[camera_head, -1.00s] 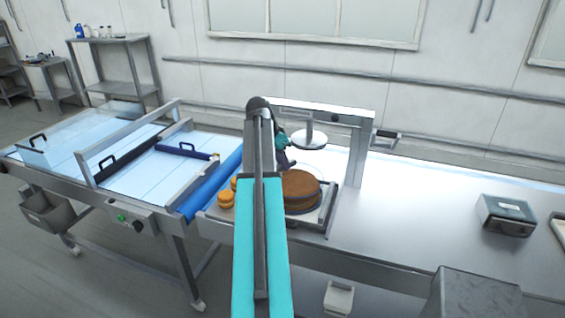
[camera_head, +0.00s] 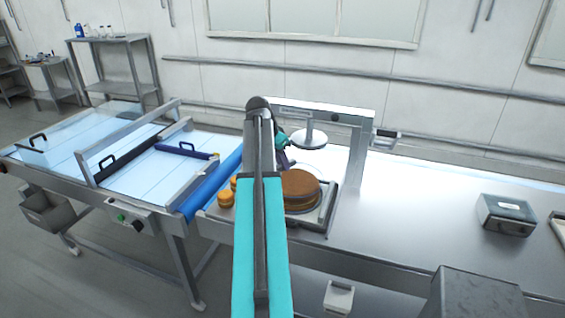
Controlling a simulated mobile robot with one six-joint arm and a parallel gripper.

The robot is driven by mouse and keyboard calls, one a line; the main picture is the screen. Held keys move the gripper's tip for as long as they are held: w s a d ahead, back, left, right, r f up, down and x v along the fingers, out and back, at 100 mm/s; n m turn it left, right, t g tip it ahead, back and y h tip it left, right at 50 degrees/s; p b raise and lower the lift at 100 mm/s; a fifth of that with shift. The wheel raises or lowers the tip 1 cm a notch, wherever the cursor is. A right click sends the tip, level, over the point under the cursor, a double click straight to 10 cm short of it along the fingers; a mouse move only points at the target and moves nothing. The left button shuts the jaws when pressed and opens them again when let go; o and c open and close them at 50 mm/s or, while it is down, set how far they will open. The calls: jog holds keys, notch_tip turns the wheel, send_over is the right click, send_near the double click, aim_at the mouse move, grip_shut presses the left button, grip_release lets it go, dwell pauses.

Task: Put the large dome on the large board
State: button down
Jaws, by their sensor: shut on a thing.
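A large brown round (camera_head: 301,184), which I take for the large dome, is at the right of my arm, above a grey tray at the end of the table. A pale round edge (camera_head: 312,168) shows just behind it; this may be the large board, mostly hidden. My gripper (camera_head: 284,158) is at the back left edge of the brown round, partly hidden behind my arm. It is shut, and appears to hold the brown round, but the contact is hidden. Whether the round touches what lies under it cannot be told.
Small orange-brown rounds (camera_head: 226,199) sit left of my arm. A metal frame (camera_head: 356,150) with a round white plate (camera_head: 308,138) stands over the work place. A conveyor with a blue roller (camera_head: 209,184) is at the left. A grey box (camera_head: 507,214) stands at the right; the table between is clear.

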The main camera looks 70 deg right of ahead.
jog(key=shift+f, duration=0.2)
jog(key=c, duration=1.1)
grip_release()
jog(key=shift+r, duration=0.1)
jog(key=shift+r+p, duration=1.65)
jog(key=shift+r, duration=1.8)
